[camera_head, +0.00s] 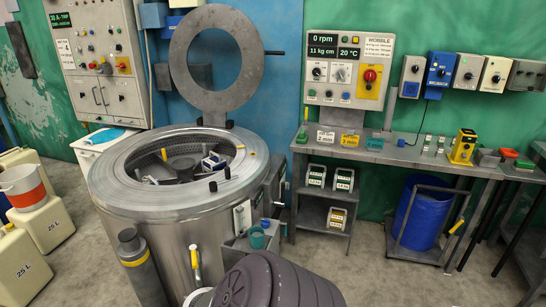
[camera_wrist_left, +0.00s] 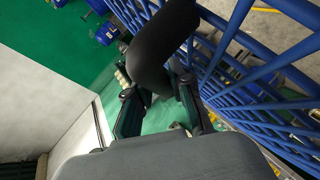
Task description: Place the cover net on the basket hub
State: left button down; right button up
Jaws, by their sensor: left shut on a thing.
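The basket hub (camera_head: 181,166) shows as a grey raised centre inside the open drum machine (camera_head: 128,205) in the head view. Several small items lie around it in the basket, among them a blue-white one (camera_head: 213,161). No cover net can be made out for sure in the head view. My left gripper (camera_wrist_left: 158,92) shows only in the left wrist view. It is shut on a dark, rounded thing (camera_wrist_left: 163,45); I cannot tell whether this belongs to the cover net. A blue lattice (camera_wrist_left: 255,70) lies close on the right there. My right gripper is in neither view.
The machine's ring lid (camera_head: 248,60) stands raised behind the drum. A workbench (camera_head: 400,151) with small items runs along the right wall. White canisters (camera_head: 42,225) stand at left.

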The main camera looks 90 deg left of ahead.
aim_at(183, 163)
jog(key=j+u, duration=0.15)
jog(key=u, duration=0.3)
jog(key=i+j+u, duration=0.1)
jog(key=u, duration=0.3)
jog(key=i+j+u, duration=0.1)
jog(key=u, duration=0.35)
jog(key=i+j+u, duration=0.1)
jog(key=u, duration=0.3)
jog(key=i+j+u, duration=0.1)
jog(key=u, duration=0.35)
jog(key=i+u, duration=0.45)
jog(key=i+l+u, duration=0.2)
jog(key=i+u, duration=0.3)
jog(key=i+l+u, duration=0.45)
jog(key=i+l, duration=1.25)
jog(key=i+j+u, duration=0.05)
